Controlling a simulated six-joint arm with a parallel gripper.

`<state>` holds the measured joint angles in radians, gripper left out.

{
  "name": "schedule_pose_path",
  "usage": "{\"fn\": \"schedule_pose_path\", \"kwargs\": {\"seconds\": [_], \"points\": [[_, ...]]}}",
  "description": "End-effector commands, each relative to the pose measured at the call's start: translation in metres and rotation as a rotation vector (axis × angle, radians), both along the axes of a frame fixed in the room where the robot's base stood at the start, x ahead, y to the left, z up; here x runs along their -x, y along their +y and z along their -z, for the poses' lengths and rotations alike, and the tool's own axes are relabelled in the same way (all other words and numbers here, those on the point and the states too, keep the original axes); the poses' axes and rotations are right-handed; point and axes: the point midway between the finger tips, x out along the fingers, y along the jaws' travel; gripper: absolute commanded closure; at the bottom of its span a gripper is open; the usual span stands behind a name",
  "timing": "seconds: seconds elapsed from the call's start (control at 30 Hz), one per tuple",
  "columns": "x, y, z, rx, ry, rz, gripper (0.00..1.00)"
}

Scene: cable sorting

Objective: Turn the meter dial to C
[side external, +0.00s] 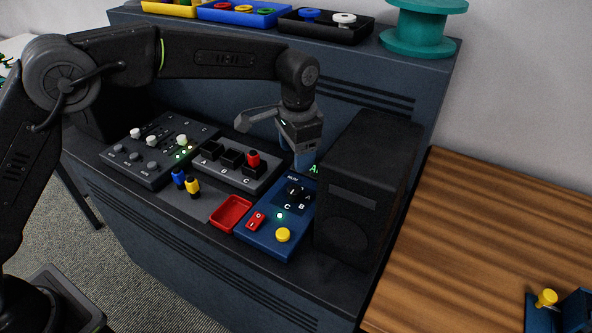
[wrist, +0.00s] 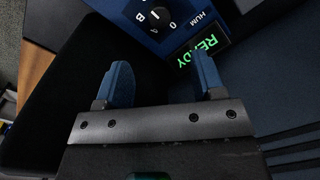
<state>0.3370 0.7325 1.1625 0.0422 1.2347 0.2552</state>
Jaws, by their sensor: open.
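The blue meter (side external: 262,243) stands left of the black speaker-like box. Its black dial (side external: 294,190) has a white mark and letters around it, with C and B on the near side. I cannot tell which letter the mark points to. The dial also shows at the top of the wrist view (wrist: 158,12), partly cut off, beside a green READY display (wrist: 205,46). My gripper (side external: 305,164) is above the back end of the meter, pointing down, apart from the dial. In the wrist view my gripper (wrist: 163,72) has its two blue fingers wide apart with nothing between them.
A black box (side external: 368,190) stands tall close to the right of the meter. The meter carries a red switch (side external: 256,221) and a yellow button (side external: 283,234). A red tray (side external: 231,213), a socket panel (side external: 237,166) and a knob panel (side external: 158,150) lie to the left.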

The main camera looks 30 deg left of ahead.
Motion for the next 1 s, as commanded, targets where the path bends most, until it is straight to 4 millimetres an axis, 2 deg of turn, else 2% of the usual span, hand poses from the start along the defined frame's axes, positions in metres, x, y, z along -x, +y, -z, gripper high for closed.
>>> {"fn": "schedule_pose_path", "kwargs": {"seconds": [0.1, 0.23, 0.77, 0.87, 1.0], "points": [[0.000, -0.001, -0.017, 0.001, -0.001, 0.001, 0.37], [0.001, -0.001, -0.026, -0.001, 0.001, 0.001, 0.37], [0.001, 0.000, -0.029, 0.000, 0.000, -0.001, 0.37], [0.005, 0.006, -0.039, 0.005, -0.013, -0.016, 0.37], [0.025, 0.030, -0.073, 0.026, -0.058, -0.073, 0.37]]}}
